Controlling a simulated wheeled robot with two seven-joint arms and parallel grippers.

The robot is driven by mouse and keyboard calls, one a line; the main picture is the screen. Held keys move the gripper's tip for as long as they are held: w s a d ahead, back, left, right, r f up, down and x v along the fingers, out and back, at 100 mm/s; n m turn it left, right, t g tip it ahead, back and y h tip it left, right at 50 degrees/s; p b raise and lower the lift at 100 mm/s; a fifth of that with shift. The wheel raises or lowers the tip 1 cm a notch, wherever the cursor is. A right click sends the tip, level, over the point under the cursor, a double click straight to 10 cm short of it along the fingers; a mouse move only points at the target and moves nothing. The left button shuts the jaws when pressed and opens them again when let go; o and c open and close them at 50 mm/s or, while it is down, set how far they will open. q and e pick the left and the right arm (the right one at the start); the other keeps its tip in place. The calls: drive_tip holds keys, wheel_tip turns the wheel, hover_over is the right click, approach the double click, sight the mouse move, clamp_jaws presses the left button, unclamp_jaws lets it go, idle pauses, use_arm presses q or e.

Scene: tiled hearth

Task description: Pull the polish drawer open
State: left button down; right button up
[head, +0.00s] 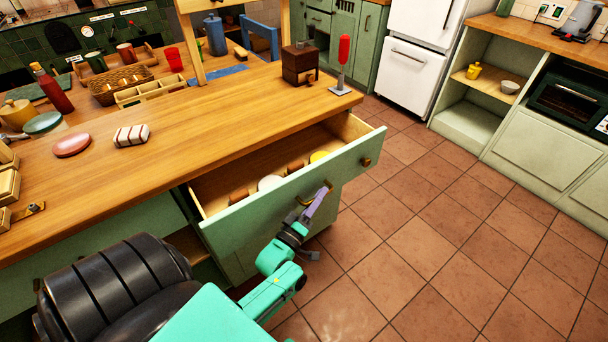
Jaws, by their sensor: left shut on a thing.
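The polish drawer (270,215) has a green front and stands pulled out from under the wooden counter. Inside it lie a white round thing (270,183), a yellow round thing (319,157) and brown pieces (238,195). My left gripper (318,198) is at the drawer's front, shut on its handle (327,186). The handle is partly hidden by the fingers. A second brass handle (366,162) shows free at the right end of the front. My right gripper is not in view.
The tiled floor (430,230) to the right is clear. A white fridge (412,75) stands beyond.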

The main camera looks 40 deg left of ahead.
use_arm(q)
drive_tip(key=s+d+p, duration=0.1)
drive_tip(key=s+d, duration=0.1)
drive_tip(key=d, duration=0.7)
drive_tip(key=shift+s, duration=0.35)
drive_tip(key=shift+f, duration=0.1)
drive_tip(key=c, duration=0.9)
unclamp_jaws()
drive_tip(key=b+v, duration=0.1)
drive_tip(key=v, duration=1.3)
drive_tip(key=shift+s, duration=0.25)
